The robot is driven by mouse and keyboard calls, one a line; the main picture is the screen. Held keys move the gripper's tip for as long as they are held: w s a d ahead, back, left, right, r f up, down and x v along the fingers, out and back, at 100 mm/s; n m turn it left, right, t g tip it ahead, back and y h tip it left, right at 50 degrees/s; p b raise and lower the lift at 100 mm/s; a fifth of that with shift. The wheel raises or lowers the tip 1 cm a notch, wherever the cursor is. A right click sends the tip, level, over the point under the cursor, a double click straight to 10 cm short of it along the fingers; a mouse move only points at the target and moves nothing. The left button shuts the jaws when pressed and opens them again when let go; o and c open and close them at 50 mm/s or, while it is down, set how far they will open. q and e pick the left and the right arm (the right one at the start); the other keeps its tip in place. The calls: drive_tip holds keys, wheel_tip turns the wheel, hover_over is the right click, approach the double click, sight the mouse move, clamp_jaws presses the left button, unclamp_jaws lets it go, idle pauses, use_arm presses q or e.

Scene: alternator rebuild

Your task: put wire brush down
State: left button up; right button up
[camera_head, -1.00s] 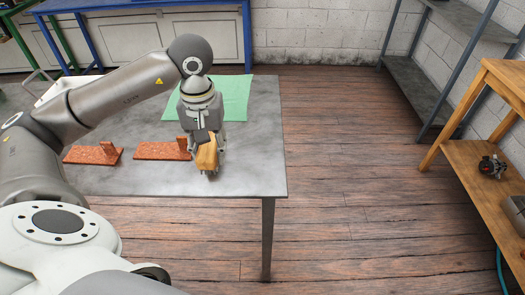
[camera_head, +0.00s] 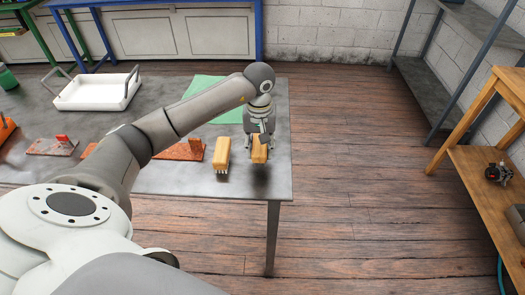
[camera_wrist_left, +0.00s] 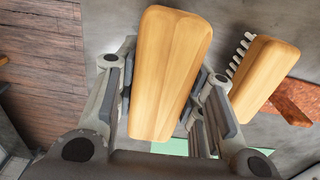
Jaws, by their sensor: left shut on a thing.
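My left gripper (camera_head: 258,141) is shut on a wooden wire brush (camera_head: 259,152) over the right end of the grey table (camera_head: 240,188). A dark shadow lies just below this brush; I cannot tell whether it touches the table. In the left wrist view the held brush (camera_wrist_left: 170,75) is a smooth, pale wooden block between the two fingers (camera_wrist_left: 160,95), its bristles hidden. A second, similar brush (camera_head: 221,153) stands on the table just to the left, apart from the held one. Its wood and pale bristles show in the left wrist view (camera_wrist_left: 262,75). My right gripper is out of view.
A green mat (camera_head: 205,90) lies at the back of the table. A white tray (camera_head: 92,94) stands at the back left. The table's right edge is close to the held brush.

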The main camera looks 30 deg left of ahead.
use_arm(q)
drive_tip(key=shift+w+d+f, duration=0.1)
drive_tip(key=shift+w+f, duration=0.25)
drive_tip(key=shift+w+d+f+p, duration=0.1)
drive_tip(key=shift+f+p, duration=0.25)
wheel_tip(320, 180, down, 3)
drive_tip(key=shift+r+p, duration=0.2)
drive_tip(key=shift+p, duration=0.4)
drive_tip(key=shift+f, duration=0.2)
drive_tip(key=o, duration=0.9)
drive_tip(key=shift+r, duration=0.1)
